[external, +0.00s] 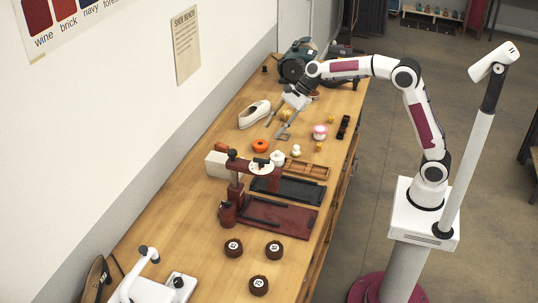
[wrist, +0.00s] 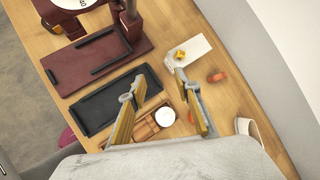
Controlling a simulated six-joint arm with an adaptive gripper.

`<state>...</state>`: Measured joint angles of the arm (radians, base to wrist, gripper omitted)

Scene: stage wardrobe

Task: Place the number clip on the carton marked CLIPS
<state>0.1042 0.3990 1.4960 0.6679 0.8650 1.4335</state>
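A pale carton (wrist: 195,50) lies on the bench beyond my right fingertip in the wrist view; no lettering on it is readable. A small yellow piece (wrist: 180,54), which looks like a number clip, appears to rest on its top; its number is too small to read. In the external view the carton (external: 216,166) is at the bench's wall side, left of the dark red press. My gripper (wrist: 154,85) is open with nothing between its fingers. In the external view my gripper (external: 275,130) hangs over the bench near the white shoe, apart from the carton.
An orange ring (external: 260,146), a white shoe (external: 254,114), a pink-and-white jar (external: 320,132) and small yellow pieces (external: 318,147) lie around my gripper. A wooden tray (external: 306,170), a black tray (external: 300,189) and the red press (external: 290,218) stand nearer the camera.

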